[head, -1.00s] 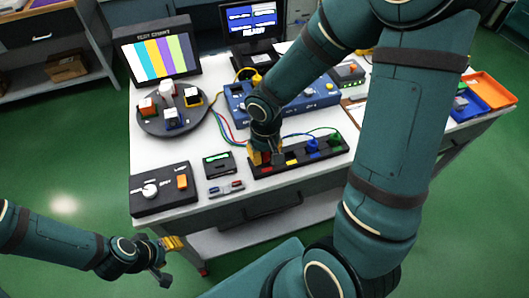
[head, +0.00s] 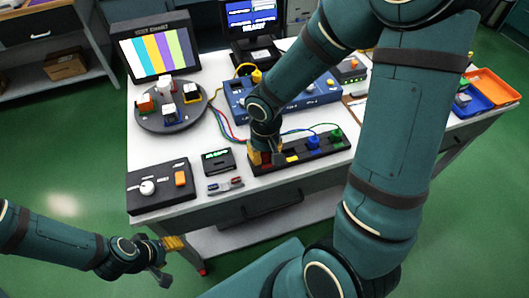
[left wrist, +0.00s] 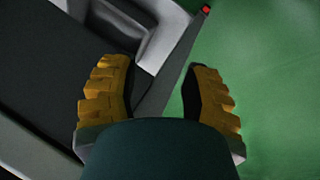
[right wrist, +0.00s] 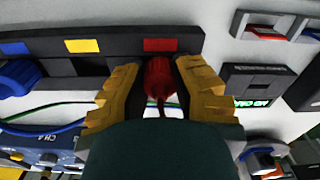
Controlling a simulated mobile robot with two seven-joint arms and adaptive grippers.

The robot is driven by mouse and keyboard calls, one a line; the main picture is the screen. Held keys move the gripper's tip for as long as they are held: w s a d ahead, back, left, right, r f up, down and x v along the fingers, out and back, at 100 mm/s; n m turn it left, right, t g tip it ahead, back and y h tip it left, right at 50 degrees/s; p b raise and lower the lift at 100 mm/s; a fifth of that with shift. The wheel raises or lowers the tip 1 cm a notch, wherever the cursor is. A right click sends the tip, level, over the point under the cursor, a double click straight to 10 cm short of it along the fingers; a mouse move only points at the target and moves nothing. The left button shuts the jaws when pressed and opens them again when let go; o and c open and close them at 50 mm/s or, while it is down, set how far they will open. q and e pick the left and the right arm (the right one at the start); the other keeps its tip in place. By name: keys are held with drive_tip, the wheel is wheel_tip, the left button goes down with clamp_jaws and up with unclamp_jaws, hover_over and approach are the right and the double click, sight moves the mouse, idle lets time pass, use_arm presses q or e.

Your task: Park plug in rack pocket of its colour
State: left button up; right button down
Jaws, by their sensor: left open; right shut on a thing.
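The black rack (head: 288,163) lies along the table's front, with red, yellow and blue patches. My right gripper (head: 266,158) is over its left end, pointing down. In the right wrist view, the gripper (right wrist: 160,85) is shut on a red plug (right wrist: 159,76), right beside the rack's red patch (right wrist: 160,45). I cannot tell whether the plug is seated in a pocket. A blue plug (head: 313,142) and a green plug (head: 336,136) stand in the rack further right. My left gripper (head: 164,262) is open and empty, low off the table's front left; its fingers (left wrist: 160,95) show apart.
A blue unit (head: 237,98) with a yellow plug (head: 257,76) and cables stands behind the rack. A black box with a knob (head: 160,187), a small display (head: 218,160) and a round turntable (head: 185,122) are at left. Orange and blue bins are at right.

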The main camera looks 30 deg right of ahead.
drive_tip(key=c, duration=0.8)
unclamp_jaws()
drive_tip(key=r, duration=1.2)
drive_tip(key=shift+s, duration=0.2)
